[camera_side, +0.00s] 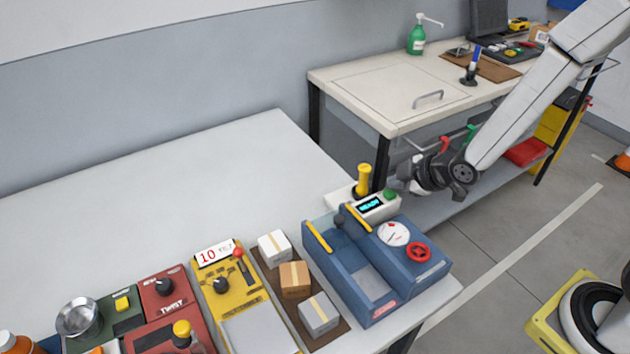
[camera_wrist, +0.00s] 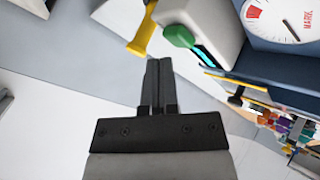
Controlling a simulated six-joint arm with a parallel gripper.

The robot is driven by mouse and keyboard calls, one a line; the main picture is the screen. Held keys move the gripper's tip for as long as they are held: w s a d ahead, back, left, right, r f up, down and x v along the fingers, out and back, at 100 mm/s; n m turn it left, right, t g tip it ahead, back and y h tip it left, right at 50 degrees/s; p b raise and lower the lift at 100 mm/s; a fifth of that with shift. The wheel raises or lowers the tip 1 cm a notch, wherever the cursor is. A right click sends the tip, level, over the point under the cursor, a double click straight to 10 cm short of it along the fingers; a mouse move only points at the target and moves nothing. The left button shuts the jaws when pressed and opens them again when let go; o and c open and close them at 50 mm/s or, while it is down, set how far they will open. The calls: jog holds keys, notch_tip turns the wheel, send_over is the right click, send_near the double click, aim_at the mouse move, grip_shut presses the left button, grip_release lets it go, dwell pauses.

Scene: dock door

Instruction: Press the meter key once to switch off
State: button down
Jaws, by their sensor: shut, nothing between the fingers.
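The meter, a white box (camera_side: 372,207) with a lit display (camera_side: 369,205) that seems to read READY, stands at the back of the blue unit. Its green key (camera_side: 390,194) is at its right end in the side view. In the wrist view the green key (camera_wrist: 179,36) is just above and right of my fingertips, with the cyan display (camera_wrist: 205,57) beside it. My gripper (camera_wrist: 158,62) is shut and empty, and a gap shows between it and the key. In the side view the wrist hangs right of the meter; the fingertips are hard to make out.
A yellow handle (camera_side: 363,180) stands up beside the meter, close to my fingertips in the wrist view (camera_wrist: 142,38). The blue unit (camera_side: 428,272) carries a dial (camera_side: 393,234) and red wheel (camera_side: 418,252). Boxes (camera_side: 295,279) and a yellow panel (camera_side: 229,291) lie left.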

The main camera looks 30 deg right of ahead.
aim_at(395, 195)
jog(key=shift+f, duration=0.9)
dwell(1.1)
jog(key=shift+r, duration=0.9)
jog(key=shift+r, duration=0.15)
jog(key=shift+r, duration=2.35)
jog(key=shift+s, duration=0.1)
